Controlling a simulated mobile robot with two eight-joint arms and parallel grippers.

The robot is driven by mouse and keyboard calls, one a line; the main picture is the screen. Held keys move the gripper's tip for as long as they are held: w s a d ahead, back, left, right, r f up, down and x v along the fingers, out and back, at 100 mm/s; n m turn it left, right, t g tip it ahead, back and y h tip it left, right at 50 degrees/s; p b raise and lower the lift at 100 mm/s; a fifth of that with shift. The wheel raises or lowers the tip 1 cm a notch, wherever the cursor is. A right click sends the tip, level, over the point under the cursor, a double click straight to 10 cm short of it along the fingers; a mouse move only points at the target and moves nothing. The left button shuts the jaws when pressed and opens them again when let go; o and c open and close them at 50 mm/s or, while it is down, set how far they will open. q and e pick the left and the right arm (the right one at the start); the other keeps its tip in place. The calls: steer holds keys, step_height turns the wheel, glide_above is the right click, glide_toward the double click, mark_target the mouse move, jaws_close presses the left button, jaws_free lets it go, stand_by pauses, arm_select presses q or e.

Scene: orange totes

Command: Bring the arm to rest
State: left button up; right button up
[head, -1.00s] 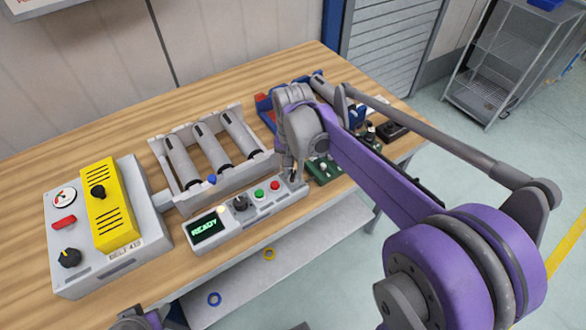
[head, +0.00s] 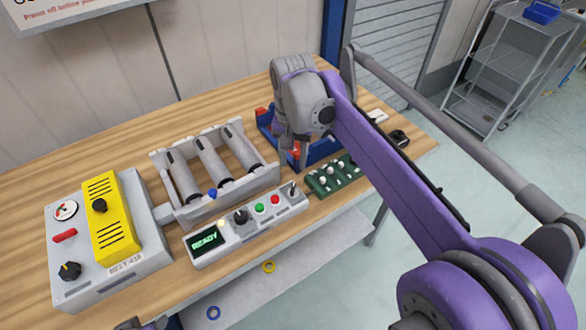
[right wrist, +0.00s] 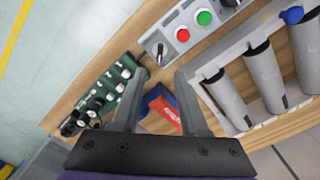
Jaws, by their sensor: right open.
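My right arm reaches in from the right in the head view, over the far right part of the workbench. Its gripper (head: 293,160) points down and hangs above the bench near the blue bin (head: 322,152). In the right wrist view the two grey fingers (right wrist: 158,95) stand apart with nothing held between them. A red and blue item (right wrist: 166,106) shows below, beyond the fingers. Only a sliver of a grey part of mine shows at the bottom edge of the head view; my left gripper is not visible.
A control panel reading READY (head: 205,239) has buttons and switches. Behind it is a roller rack (head: 225,185). A grey box with a yellow cover (head: 108,215) stands left. A green board with knobs (head: 325,185) lies right. A wire shelf (head: 490,85) stands beyond. The bench's back left is clear.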

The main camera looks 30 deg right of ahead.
steer(key=shift+r, duration=0.45)
steer(key=shift+s, duration=0.1)
steer(key=s+a+f+n+t, duration=0.2)
steer(key=s+a+f+n, duration=0.1)
steer(key=s+f, duration=0.3)
steer(key=s+a+f+n+t, duration=0.3)
steer(key=s+f+n, duration=0.2)
steer(key=s, duration=0.4)
steer(key=shift+s+a+f+p, duration=0.3)
steer(key=shift+a+f+p, duration=0.1)
steer(key=shift+f, duration=0.35)
stand_by(0.6)
